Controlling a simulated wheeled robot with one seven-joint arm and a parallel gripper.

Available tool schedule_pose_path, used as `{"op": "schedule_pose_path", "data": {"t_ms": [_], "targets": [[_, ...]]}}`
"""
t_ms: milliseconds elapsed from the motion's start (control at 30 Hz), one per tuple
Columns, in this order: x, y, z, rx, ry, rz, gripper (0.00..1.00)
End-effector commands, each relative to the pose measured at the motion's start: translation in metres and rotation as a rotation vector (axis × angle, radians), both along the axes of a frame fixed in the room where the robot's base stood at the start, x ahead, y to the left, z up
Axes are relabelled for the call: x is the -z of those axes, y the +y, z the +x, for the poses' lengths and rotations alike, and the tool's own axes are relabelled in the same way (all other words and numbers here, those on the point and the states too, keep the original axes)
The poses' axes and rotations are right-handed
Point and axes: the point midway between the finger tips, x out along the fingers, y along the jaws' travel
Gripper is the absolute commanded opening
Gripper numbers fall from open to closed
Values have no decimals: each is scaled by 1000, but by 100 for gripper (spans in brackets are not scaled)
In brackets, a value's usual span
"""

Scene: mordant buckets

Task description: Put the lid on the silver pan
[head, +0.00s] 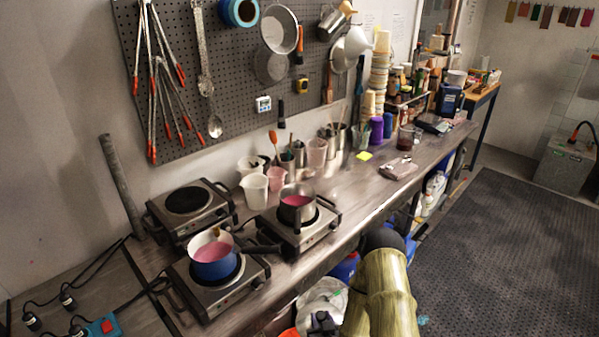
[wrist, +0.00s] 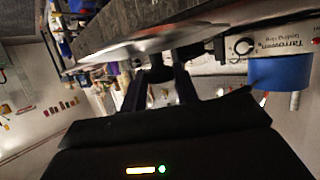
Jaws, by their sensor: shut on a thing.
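The silver pan (head: 297,208) stands upright on the middle hot plate with pink liquid inside and no cover on it; its dark handle points left. My gripper (head: 322,321) is low at the bottom of the head view, in front of the bench edge and apart from the pan. In the wrist view my gripper (wrist: 168,72) is shut on a thin, shiny silver disc, which looks like the lid (wrist: 135,49), seen nearly edge-on. A pale round shape by the gripper in the head view appears to be the same lid (head: 318,294). The exact grip is hard to see.
A blue pan (head: 212,262) with pink liquid sits on the front-left hot plate (head: 188,284). An empty hot plate (head: 190,201) stands behind it. White jugs (head: 255,190) and utensil pots crowd the bench behind the silver pan. The dark floor mat (head: 490,240) is clear.

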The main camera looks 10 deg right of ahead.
Motion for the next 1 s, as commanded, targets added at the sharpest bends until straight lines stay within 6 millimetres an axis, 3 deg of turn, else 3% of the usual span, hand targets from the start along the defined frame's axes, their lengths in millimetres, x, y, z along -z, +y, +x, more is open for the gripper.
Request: {"op": "schedule_pose_path", "data": {"t_ms": [33, 100, 367, 500, 867, 1000], "targets": [[-15, 0, 0, 0, -1, 0, 3], [-25, 0, 0, 0, -1, 0, 3], [-50, 0, 0, 0, -1, 0, 3], [-45, 2, 0, -5, -2, -3, 3], [-88, -2, 32, -89, -6, -2, 3], [-113, -3, 49, -142, -9, -2, 3]]}}
